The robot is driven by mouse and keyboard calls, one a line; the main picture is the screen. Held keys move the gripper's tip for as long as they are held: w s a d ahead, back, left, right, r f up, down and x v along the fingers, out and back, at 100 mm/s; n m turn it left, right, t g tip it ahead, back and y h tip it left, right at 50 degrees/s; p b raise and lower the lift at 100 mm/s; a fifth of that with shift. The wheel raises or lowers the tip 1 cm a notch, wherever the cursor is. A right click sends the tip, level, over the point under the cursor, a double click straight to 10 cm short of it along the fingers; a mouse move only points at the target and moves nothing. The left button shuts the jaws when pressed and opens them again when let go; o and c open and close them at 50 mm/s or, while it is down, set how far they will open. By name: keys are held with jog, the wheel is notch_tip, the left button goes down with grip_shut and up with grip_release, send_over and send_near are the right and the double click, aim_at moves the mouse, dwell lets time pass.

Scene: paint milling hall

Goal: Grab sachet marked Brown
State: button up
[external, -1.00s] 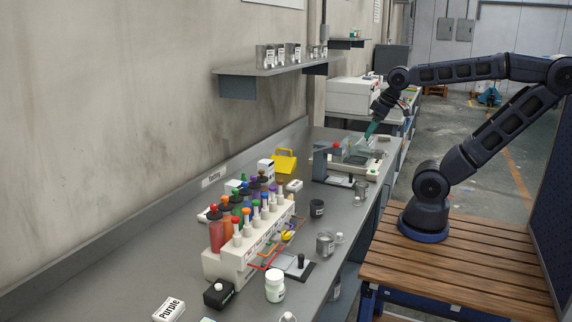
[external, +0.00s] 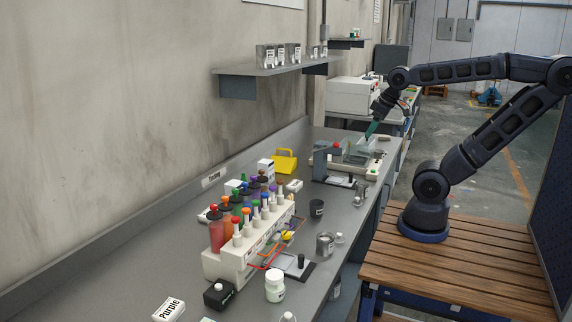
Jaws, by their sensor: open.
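No sachet that I can read as Brown shows in the external view. A white packet lettered Purple (external: 169,309) lies at the near left of the grey bench (external: 130,268). Other small white packets, one of them (external: 294,186) near the yellow tray, have markings too small to read. My gripper (external: 371,130) points down over the far end of the bench, above a clear-walled balance. Its greenish fingers are small in the picture, open, with nothing visible between them.
A white rack (external: 232,265) with several coloured bottles stands mid-bench. Beyond it are a yellow scoop-like tray (external: 285,161) and the balance (external: 361,158). A wall shelf (external: 270,69) holds several tins. A white jar (external: 275,286) and a metal cup (external: 325,244) stand near the front edge.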

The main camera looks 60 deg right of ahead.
jog(key=shift+w, duration=0.1)
jog(key=n+g+h, duration=0.5)
jog(key=n, duration=1.2)
send_over(294, 183)
jog(key=a, duration=0.2)
jog(key=f, duration=2.9)
jog(key=shift+s+a, duration=0.2)
jog(key=shift+s, duration=0.1)
jog(key=shift+y, duration=0.3)
jog(key=shift+w+x, duration=0.15)
jog(key=shift+x, duration=1.1)
jog(key=shift+w+x, duration=0.2)
jog(key=shift+x, duration=1.05)
jog(key=shift+c, duration=0.3)
